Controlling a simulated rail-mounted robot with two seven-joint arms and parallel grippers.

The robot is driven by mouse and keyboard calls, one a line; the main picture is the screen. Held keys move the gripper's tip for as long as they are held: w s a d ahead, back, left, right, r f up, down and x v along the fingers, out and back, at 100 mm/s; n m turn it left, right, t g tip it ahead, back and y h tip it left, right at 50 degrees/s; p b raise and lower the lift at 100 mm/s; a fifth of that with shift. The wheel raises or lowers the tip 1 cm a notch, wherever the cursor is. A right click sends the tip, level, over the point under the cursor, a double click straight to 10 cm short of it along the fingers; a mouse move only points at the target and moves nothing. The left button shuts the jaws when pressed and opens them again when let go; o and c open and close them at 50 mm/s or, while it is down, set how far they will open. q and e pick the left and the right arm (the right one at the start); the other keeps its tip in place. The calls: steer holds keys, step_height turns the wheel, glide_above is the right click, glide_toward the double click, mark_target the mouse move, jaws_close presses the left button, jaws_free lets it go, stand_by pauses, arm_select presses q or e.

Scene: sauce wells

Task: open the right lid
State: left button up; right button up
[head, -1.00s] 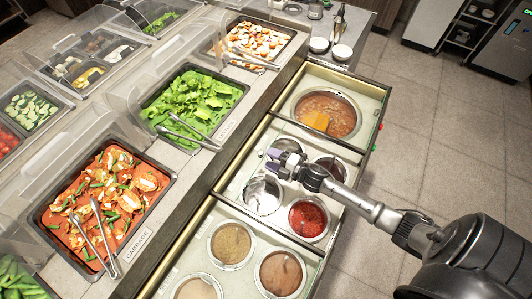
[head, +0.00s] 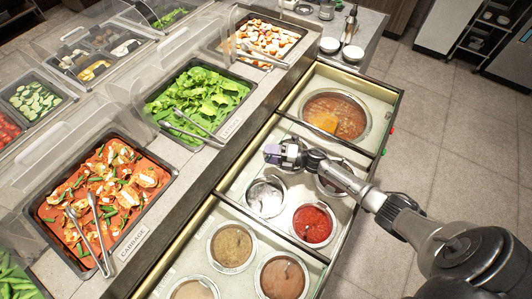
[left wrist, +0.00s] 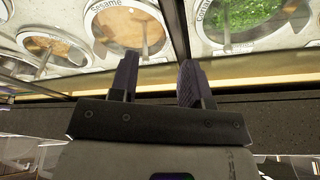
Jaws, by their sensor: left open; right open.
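My right gripper (head: 270,154) is open and empty in the head view, at the far-left corner of the middle bay of wells. It hovers over or beside a well that it mostly hides. I cannot make out a separate right lid, and no lid stands clearly raised. Around the gripper are a pale, shiny well (head: 265,198), a red sauce well (head: 314,224) and a well partly behind my forearm (head: 332,184). My left gripper (left wrist: 157,72) is open and empty in the left wrist view, below the sesame well (left wrist: 127,28); it does not show in the head view.
A large soup well (head: 345,108) with a raised-edged frame lies beyond. Nearer wells hold brown sauces (head: 232,248). Left of the counter edge stand trays of lettuce (head: 205,100) and cabbage (head: 108,200) with tongs and clear guards. Floor (head: 440,150) to the right is free.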

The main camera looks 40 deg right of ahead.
steer(key=shift+x, duration=0.8)
